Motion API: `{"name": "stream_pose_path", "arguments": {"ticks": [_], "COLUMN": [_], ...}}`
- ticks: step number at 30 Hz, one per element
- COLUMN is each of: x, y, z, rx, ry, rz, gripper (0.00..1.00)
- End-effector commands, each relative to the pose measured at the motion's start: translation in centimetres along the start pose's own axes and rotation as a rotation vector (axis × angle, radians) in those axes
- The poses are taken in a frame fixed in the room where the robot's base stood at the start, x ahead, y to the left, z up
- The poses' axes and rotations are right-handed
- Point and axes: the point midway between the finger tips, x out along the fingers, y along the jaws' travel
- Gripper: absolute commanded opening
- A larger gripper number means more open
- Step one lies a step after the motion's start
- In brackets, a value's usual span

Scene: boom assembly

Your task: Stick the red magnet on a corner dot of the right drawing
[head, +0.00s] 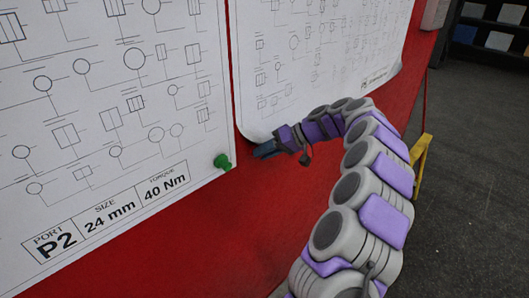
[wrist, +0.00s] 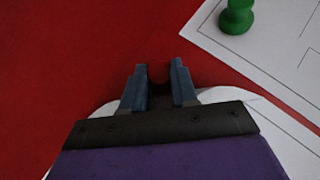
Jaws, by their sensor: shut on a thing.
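The right drawing (head: 310,60) hangs on the red panel, its lower left corner curling off the surface. In the head view my gripper (head: 262,151) is at that lower left corner, and the corner dot cannot be made out. In the wrist view my gripper (wrist: 158,80) is shut on the red magnet (wrist: 158,73), a dark red shape between the blue fingertips that barely stands out from the red panel. The right drawing's white edge (wrist: 103,110) shows behind the gripper body, which hides much of it. The magnet cannot be made out in the head view.
The left drawing (head: 110,100) hangs beside it, with a green magnet (head: 222,162) at its lower right corner. The green magnet (wrist: 237,16) also shows in the wrist view. Bare red panel (head: 240,220) lies below. A yellow stand (head: 419,165) is at the right.

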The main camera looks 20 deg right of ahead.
Motion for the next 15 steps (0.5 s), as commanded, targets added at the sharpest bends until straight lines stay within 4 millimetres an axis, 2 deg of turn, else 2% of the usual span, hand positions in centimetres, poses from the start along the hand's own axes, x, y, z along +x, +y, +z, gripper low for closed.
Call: {"name": "stream_pose_path", "arguments": {"ticks": [5,6,15], "x": [-0.03,-0.03,0.02], "y": [0.0,0.0,-0.04], "z": [0.0,0.0,0.0], "rx": [0.0,0.0,0.0], "ry": [0.0,0.0,0.0], "rz": [0.0,0.0,0.0], "gripper": [0.0,0.32,0.58]}}
